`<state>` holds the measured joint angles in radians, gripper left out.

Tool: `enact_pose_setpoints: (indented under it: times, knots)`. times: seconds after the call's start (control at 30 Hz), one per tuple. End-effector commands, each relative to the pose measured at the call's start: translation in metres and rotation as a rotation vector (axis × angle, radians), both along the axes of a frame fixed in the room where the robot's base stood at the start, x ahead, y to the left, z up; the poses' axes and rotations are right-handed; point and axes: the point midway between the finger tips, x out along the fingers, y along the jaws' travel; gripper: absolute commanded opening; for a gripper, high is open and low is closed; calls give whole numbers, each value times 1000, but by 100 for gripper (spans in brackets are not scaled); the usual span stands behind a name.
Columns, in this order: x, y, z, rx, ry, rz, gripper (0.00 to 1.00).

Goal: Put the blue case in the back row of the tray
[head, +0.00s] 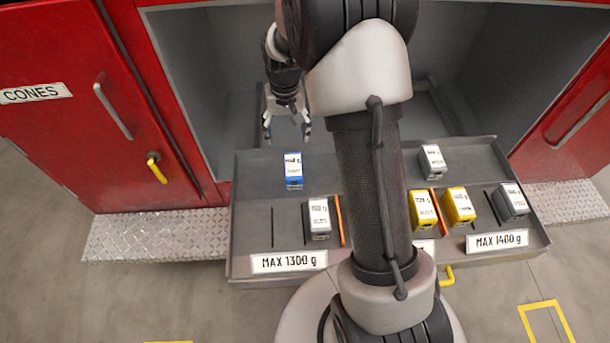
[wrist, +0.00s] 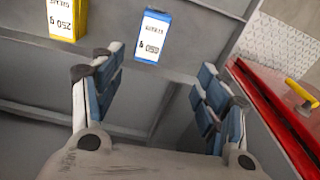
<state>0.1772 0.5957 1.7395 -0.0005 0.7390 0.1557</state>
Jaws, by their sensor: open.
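The blue case (head: 293,171), with a white label on top, stands upright in the back part of the left section of the grey tray (head: 250,225). It also shows at the top of the wrist view (wrist: 152,35), beyond my fingertips. My gripper (head: 287,138) is open and empty, behind the blue case in the head view and apart from it. In the wrist view both fingers of my gripper (wrist: 158,68) are spread, with no case between them.
A grey case (head: 319,219) stands in front of the blue one, beside an orange divider (head: 339,220). Two yellow cases (head: 423,211) (head: 458,207) and two more grey cases (head: 432,161) (head: 513,202) stand farther right. Another yellow case (wrist: 67,18) shows in the wrist view. My arm hides the tray's middle.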

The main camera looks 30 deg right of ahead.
Motion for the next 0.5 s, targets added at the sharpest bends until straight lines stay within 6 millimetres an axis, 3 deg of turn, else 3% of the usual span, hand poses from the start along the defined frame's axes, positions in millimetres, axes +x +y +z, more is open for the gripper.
enact_pose_setpoints:
  times: [0.03,0.2,0.4,0.5]
  knots:
    - [-10,8,33,-6,-30,22,68]
    - [-61,33,111,-20,-98,91,68]
    - [-136,58,173,-37,-180,172,68]
    - [-177,69,191,-46,-221,212,68]
